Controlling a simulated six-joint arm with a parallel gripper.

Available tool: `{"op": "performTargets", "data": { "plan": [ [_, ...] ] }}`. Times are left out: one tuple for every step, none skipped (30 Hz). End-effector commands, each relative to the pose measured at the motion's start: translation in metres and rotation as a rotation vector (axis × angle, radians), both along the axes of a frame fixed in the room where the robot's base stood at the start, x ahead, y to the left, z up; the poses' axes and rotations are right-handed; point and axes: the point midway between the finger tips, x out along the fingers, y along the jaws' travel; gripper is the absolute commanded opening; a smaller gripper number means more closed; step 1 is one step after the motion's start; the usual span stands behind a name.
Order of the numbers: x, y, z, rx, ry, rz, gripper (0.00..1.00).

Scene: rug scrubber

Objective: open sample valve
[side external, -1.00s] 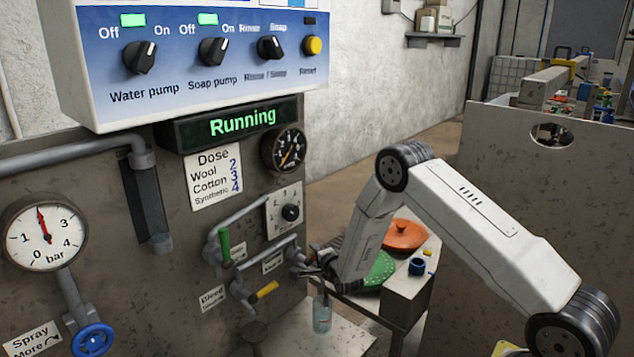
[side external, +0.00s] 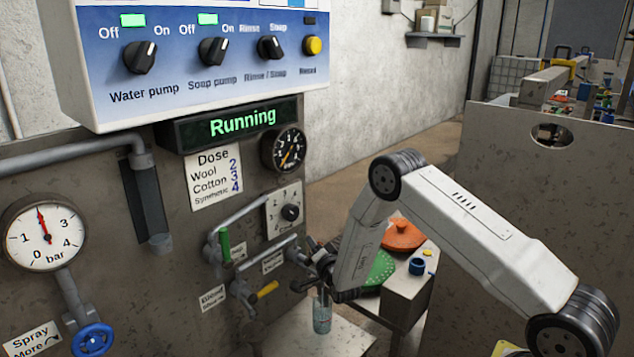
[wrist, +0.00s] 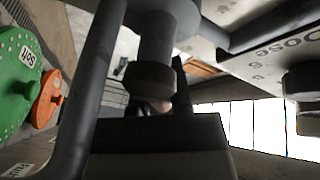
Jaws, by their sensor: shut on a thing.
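The sample valve (side external: 294,252) sits at the right end of a grey pipe on the panel. My gripper (side external: 316,268) is shut at the valve's right side, on what appears to be its handle; the fingers mostly hide the handle, so its exact angle is unclear. In the wrist view, a dark pipe with a collar (wrist: 150,80) stands in front of the dark gripper body, and a small pale-pink piece shows just below the collar. A clear sample bottle (side external: 322,316) with bluish liquid stands upright below my gripper.
A green-handled valve (side external: 225,245) and a yellow-handled valve (side external: 267,289) are close on the left. The display (side external: 235,124) reads Running.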

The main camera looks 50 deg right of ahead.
Motion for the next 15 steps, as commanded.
{"op": "performTargets", "data": {
  "plan": [
    [0.0,0.002,0.001,-0.046,0.0,0.003,0.0],
    [0.0,0.003,0.003,-0.075,-0.001,0.002,0.0],
    [0.0,0.004,0.004,-0.112,0.0,0.003,0.0],
    [0.0,0.005,0.005,-0.142,0.0,0.002,0.0],
    [0.0,0.006,0.006,-0.17,0.001,0.002,0.0],
    [0.0,0.007,0.007,-0.208,0.0,0.002,0.0],
    [0.0,0.008,0.008,-0.236,0.0,0.002,0.0],
    [0.0,0.009,0.009,-0.264,-0.001,0.004,0.0],
    [0.001,0.01,0.01,-0.302,-0.001,0.003,0.0],
    [0.0,0.011,0.011,-0.331,0.0,0.002,0.0],
    [0.001,0.012,0.012,-0.36,-0.002,0.003,0.0],
    [0.001,0.014,0.013,-0.397,-0.001,0.003,0.0],
    [0.001,0.015,0.014,-0.426,-0.001,0.003,0.0],
    [0.0,0.016,0.015,-0.454,-0.001,0.003,0.0],
    [0.0,0.017,0.016,-0.493,0.0,0.003,0.0]
  ]
}}
